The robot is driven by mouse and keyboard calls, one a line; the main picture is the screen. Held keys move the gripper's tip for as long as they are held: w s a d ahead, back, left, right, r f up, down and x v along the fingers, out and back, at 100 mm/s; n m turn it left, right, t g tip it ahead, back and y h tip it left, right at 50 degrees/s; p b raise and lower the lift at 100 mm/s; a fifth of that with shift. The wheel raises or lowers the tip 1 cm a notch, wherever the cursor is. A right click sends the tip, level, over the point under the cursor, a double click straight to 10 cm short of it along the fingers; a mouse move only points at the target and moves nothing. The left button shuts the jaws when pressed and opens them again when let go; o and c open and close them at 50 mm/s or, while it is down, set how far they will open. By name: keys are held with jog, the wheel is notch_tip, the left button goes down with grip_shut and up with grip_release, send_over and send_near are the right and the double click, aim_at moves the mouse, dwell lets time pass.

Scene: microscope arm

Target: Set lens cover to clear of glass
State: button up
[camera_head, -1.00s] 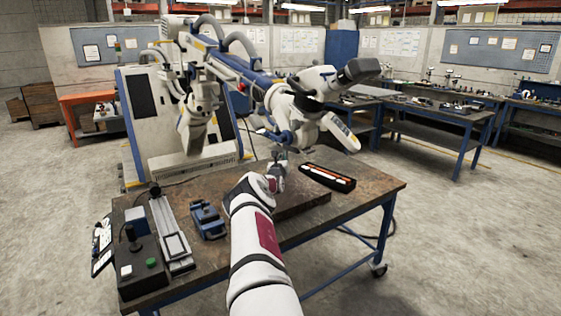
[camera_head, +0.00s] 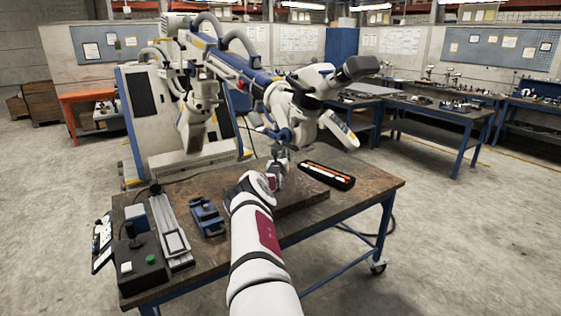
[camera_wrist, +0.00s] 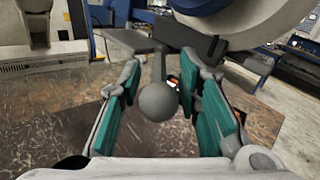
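The microscope head (camera_head: 312,95) hangs over the workbench on its jointed arm. In the wrist view, a dark grey flat piece (camera_wrist: 190,40), which looks like the lens cover, sits under the white head. A grey stem with a round ball knob (camera_wrist: 157,101) hangs down beside it. My gripper (camera_wrist: 160,75) is open, its teal-padded fingers on either side of the knob. The knob is close to both pads; I cannot tell whether either touches. In the head view my gripper (camera_head: 279,166) is small, just under the microscope head. The lens glass is not clearly visible.
A black tray with orange-and-white tools (camera_head: 327,175) lies right of my gripper. A blue fixture (camera_head: 207,217), a metal slide rail (camera_head: 170,232) and a control box (camera_head: 139,262) occupy the bench's left side. The white microscope stand (camera_head: 170,120) is behind the bench.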

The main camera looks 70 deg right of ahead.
jog(key=shift+a, duration=0.15)
jog(key=v, duration=1.1)
jog(key=shift+a, duration=0.35)
jog(key=shift+s+f, duration=0.1)
